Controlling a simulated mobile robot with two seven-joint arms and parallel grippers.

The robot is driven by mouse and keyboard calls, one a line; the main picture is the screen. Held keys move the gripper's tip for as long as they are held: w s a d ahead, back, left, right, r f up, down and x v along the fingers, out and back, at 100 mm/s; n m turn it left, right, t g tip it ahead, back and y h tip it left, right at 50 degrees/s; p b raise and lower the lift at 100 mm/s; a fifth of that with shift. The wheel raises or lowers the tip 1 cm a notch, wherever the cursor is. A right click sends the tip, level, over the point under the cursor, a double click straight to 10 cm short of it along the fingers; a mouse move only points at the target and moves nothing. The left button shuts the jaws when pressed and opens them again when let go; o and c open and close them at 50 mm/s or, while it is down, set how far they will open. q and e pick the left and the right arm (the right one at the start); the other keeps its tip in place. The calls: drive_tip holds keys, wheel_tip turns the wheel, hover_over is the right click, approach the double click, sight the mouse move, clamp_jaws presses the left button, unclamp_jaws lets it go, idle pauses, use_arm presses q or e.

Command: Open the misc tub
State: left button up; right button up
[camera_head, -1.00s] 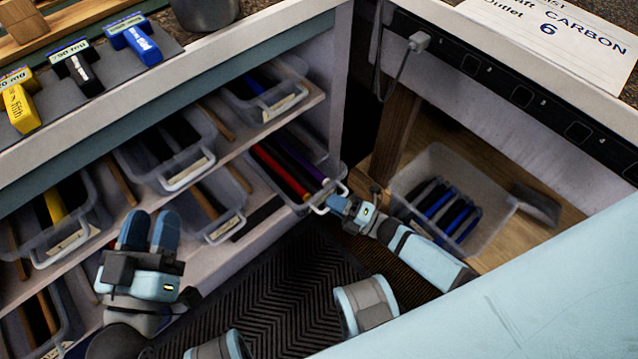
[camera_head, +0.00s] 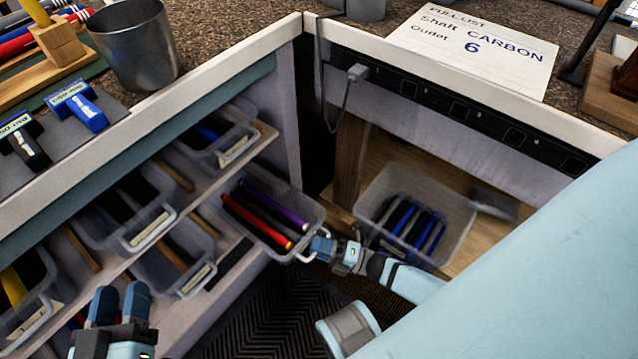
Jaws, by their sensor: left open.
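A clear tub (camera_head: 316,212) with red, dark and purple shafts sits at the right end of the lower shelf and juts out past the shelf edge. Its white wire handle is at its front. No readable label shows which tub is the misc one. My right gripper (camera_head: 318,246) is at this handle, with its blue fingertips closed around it; the fingers partly hide the grip. My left gripper (camera_head: 120,300) is at the lower left, in front of the shelves, open and empty, its two blue fingers pointing up.
Other clear tubs (camera_head: 148,232) stand on the shelves to the left. A bin (camera_head: 458,212) with blue-and-black items is under the right-hand bench, just beyond my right gripper. A metal cup (camera_head: 135,50) and a pull-list card (camera_head: 475,45) are on the worktop. Dark matting covers the floor.

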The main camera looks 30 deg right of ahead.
drive_tip(key=shift+s, duration=0.1)
use_arm(q)
drive_tip(key=f, duration=0.1)
drive_tip(key=a+f+g+y+p, duration=0.1)
drive_tip(key=shift+s+f, duration=0.15)
drive_tip(key=shift+f, duration=0.15)
use_arm(e)
drive_tip(key=v, duration=1.3)
drive_tip(key=shift+s+d, duration=0.2)
use_arm(q)
drive_tip(key=shift+d+r, duration=0.15)
use_arm(e)
drive_tip(key=shift+f, duration=0.1)
